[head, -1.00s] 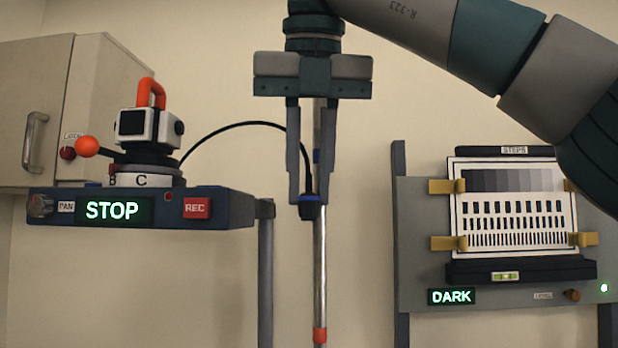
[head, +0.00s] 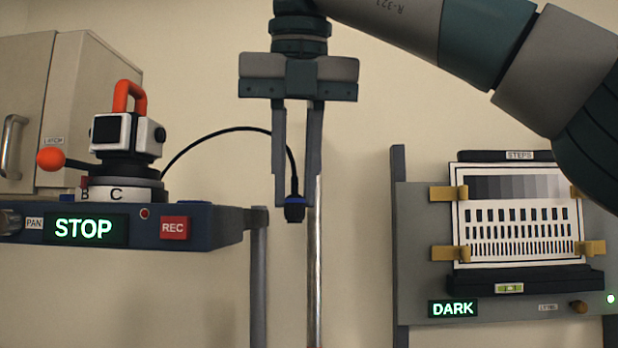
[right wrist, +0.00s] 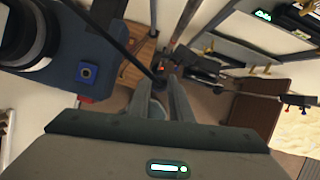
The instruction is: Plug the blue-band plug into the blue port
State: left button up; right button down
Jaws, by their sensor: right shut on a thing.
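My right gripper (head: 295,200) points down and is shut on a dark plug (head: 294,211) with a blue band. A black cable (head: 230,131) arches from the plug to behind the camera device. The plug hangs in the air to the right of the blue-grey stand (head: 190,228), apart from it. My left gripper is not in view.
A white and black camera device (head: 127,135) with an orange handle sits on the stand, above a lit STOP sign (head: 84,229). An upright metal pole (head: 315,270) stands behind my gripper. A test-chart panel (head: 420,285) stands at right. A cabinet (head: 75,100) is at left.

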jog(key=s+a+r+n+y+p, duration=0.1)
jog(key=a+r+n+p, duration=0.1)
jog(key=a+r+p, duration=0.7)
jog(key=a+p, duration=0.2)
jog(key=p, duration=0.1)
jog(key=shift+s+a+r+n, duration=0.2)
jog(key=shift+a+r+n, duration=0.1)
jog(key=shift+a, duration=0.1)
jog(key=shift+f, duration=0.25)
jog(key=shift+f, duration=2.7)
jog(key=shift+f+b, duration=0.6)
jog(key=c, duration=1.5)
grip_release()
jog(key=shift+c, duration=0.2)
